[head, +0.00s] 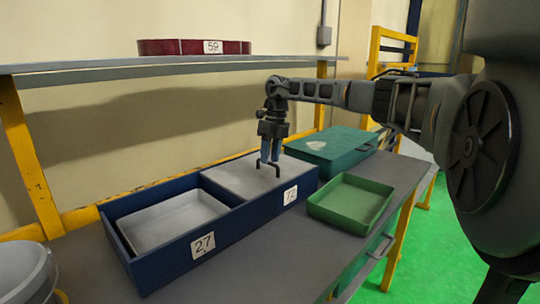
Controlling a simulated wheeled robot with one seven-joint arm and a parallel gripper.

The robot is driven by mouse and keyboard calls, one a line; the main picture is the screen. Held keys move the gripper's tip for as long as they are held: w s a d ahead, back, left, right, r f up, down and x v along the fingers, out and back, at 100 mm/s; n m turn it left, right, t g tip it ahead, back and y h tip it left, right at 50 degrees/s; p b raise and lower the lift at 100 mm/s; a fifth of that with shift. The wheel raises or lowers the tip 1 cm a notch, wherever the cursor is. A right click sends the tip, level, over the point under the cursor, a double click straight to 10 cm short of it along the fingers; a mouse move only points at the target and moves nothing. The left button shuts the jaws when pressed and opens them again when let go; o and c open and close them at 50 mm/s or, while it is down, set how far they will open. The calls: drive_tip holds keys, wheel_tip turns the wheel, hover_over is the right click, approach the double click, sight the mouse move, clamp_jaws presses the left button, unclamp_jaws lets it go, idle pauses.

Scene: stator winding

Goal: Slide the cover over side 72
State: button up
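A long dark blue box (165,258) stands on the table with two sides, labelled 27 and what looks like 72. The flat grey cover (235,178) lies over the right-hand side, behind the label 72 (290,195). The left-hand side, behind the label 27 (203,245), is uncovered and shows a pale inner tray (172,222). My gripper (269,161) points down over the cover, its fingers at a small dark handle-like arch (268,166). I cannot tell whether the fingers close on this arch.
An open green tray (350,203) sits right of the box, with a closed green case (330,147) behind it. A shelf (180,66) above carries a dark red container labelled 59 (195,47). A white round bowl (22,270) is at front left. Bare table lies in front.

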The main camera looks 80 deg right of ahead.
drive_tip(key=shift+r, duration=0.1)
wheel_tip(320, 180, up, 7)
drive_tip(key=d, duration=0.1)
drive_tip(key=shift+s+r+b, duration=0.2)
drive_tip(key=shift+s+b, duration=0.2)
drive_tip(key=shift+s+d, duration=0.1)
idle(0.6)
